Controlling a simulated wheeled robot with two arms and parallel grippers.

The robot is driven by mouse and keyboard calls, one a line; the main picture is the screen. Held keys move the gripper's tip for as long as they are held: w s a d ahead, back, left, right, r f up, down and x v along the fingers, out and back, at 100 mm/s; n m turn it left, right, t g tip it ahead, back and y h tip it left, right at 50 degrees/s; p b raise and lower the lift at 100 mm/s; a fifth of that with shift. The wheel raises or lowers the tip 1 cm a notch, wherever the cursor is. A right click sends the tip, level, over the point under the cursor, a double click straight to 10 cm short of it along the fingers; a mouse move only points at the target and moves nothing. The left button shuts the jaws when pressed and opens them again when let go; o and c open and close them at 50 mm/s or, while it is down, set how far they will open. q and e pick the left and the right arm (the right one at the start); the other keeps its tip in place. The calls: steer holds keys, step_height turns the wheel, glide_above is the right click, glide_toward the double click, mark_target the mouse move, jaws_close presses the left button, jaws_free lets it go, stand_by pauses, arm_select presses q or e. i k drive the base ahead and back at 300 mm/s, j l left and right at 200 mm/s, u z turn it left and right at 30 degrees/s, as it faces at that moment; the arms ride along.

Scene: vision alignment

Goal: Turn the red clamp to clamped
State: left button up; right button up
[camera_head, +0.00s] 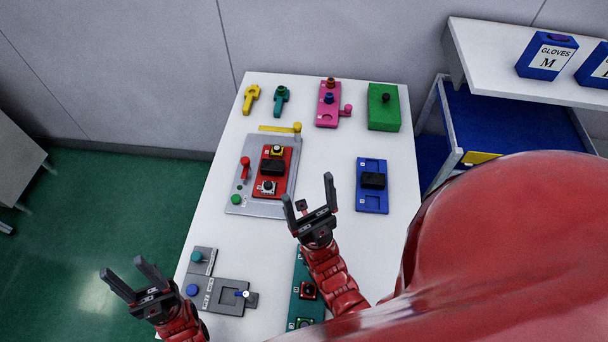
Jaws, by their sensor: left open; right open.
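The red clamp (245,166) is a small red lever at the left edge of a grey metal fixture plate (237,185) on the white table. It stands beside a red block (289,166) with black, yellow and white parts; I cannot tell whether it touches the block. My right gripper (307,186) is open and empty, right of the plate and apart from the clamp. My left gripper (122,266) is open and empty, low at the left, off the table's left edge in the picture.
A blue block (371,205), a grey fixture (222,292) and a teal panel (294,310) lie around. Pink (327,117) and green (384,122) blocks stand at the back.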

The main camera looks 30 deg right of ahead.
mark_target(245, 162)
steer(key=k, duration=1)
